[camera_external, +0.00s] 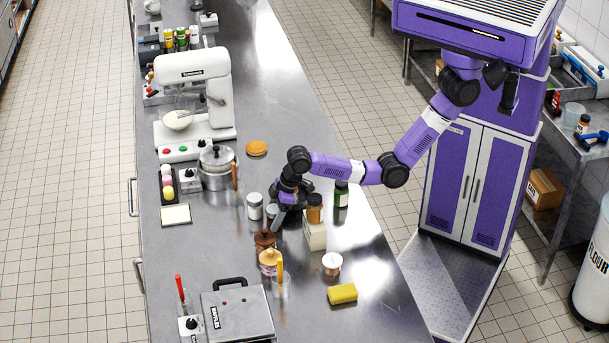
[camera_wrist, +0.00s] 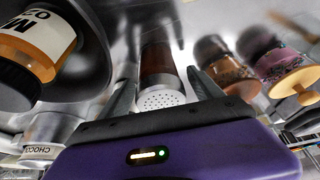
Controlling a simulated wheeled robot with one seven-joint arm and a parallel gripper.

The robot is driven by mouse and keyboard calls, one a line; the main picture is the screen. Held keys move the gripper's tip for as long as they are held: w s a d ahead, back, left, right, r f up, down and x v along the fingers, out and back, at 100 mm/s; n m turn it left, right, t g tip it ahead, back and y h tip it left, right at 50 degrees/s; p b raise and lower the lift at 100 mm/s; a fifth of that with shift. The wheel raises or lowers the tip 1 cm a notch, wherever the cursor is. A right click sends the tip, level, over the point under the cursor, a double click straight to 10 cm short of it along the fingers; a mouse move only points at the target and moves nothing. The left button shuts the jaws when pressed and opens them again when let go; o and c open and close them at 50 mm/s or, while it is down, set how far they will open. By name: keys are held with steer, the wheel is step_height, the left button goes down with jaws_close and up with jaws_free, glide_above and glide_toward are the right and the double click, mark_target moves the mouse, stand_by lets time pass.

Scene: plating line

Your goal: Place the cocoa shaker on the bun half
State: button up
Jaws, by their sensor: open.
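The cocoa shaker (camera_wrist: 160,65), a clear cylinder with dark brown contents and a perforated silver lid, stands between my gripper's fingers in the wrist view. My gripper (camera_wrist: 163,78) is open around it, and I cannot tell whether a finger touches it. In the external view my gripper (camera_external: 279,214) is low over the table, and the shaker (camera_external: 271,212) is partly hidden by it. The bun half (camera_external: 256,148), a flat golden-brown round, lies on the steel table (camera_external: 283,95) farther back, beyond the pot.
A white-lidded jar (camera_external: 255,204) stands left of my gripper. A steel pot (camera_external: 217,178) is back left.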

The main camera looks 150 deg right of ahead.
mark_target(277, 209)
steer(key=shift+o, duration=0.3)
steer(key=v, duration=1)
steer(key=shift+r+b, duration=0.2)
steer(key=shift+b, duration=0.2)
steer(key=shift+w+d+f+b, duration=0.3)
steer(key=shift+f+b, duration=0.15)
steer(key=shift+b, duration=0.05)
steer(key=shift+b+x, duration=0.45)
steer(key=shift+x, duration=0.45)
steer(key=shift+w+a+f, duration=0.1)
steer(key=shift+f, duration=0.45)
steer(key=shift+w+a+f, duration=0.1)
steer(key=shift+f, duration=0.45)
steer(key=x, duration=0.5)
steer(key=p+x, duration=0.1)
steer(key=x, duration=0.1)
steer(key=shift+s+d+f, duration=0.1)
steer(key=shift+d+f, duration=0.05)
steer(key=shift+d, duration=0.15)
steer(key=shift+c, duration=0.3)
